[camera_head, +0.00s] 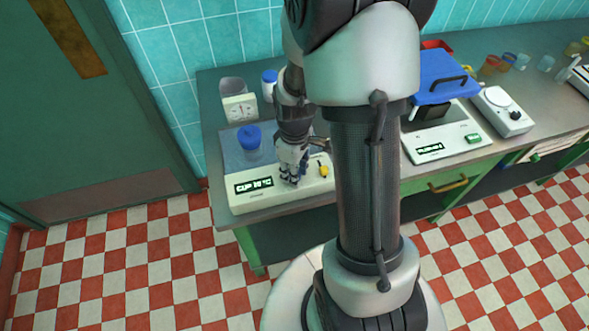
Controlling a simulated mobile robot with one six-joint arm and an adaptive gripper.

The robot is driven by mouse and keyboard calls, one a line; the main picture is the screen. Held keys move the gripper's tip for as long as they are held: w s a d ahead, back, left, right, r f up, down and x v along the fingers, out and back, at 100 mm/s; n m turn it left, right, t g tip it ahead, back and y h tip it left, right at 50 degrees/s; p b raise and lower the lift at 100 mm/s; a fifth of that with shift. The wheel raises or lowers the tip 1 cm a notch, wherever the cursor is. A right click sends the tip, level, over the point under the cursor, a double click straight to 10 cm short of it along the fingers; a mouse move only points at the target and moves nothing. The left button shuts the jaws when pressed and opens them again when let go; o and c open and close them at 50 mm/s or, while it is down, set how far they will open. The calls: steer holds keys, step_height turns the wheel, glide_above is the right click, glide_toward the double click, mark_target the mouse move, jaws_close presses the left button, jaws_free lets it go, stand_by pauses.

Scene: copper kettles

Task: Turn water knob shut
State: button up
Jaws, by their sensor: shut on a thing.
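My gripper (291,172) points down at the front panel of a white and grey device (240,205) at the left end of the bench. Its fingers are shut at the panel, between the lit display (254,186) and a small yellow knob (323,170). What the fingers hold is hidden behind them; it appears to be a knob on the panel, but I cannot tell whether it is the water knob. A blue-lidded container (250,140) stands on top of the device, left of my gripper.
A dial gauge (240,108) and a white bottle with a blue cap (270,84) stand behind the device. A second device with a blue lid (442,75) and a white scale (502,112) stand to the right. My arm blocks the bench's middle.

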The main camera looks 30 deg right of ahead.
stand_by(0.3)
steer(key=o, duration=1.1)
step_height(320, 180, up, 12)
stand_by(0.5)
steer(key=s+a+r+m+t, duration=0.1)
steer(key=s+a+r+m, duration=0.1)
steer(key=s+a+r, duration=0.1)
steer(key=s+a+r+m+t, duration=0.2)
steer(key=s+a+r, duration=0.2)
steer(key=s+r, duration=0.1)
steer(key=s+a+r+m+t, duration=0.1)
steer(key=s+a+r, duration=0.2)
steer(key=s+r, duration=0.1)
steer(key=shift+s+a+r+m+t, duration=0.1)
steer(key=shift+s+a+m+t, duration=0.1)
steer(key=shift+s, duration=0.2)
steer(key=shift+s+a+r+m+t, duration=0.1)
steer(key=shift+s+a+m, duration=0.1)
steer(key=shift+s, duration=0.2)
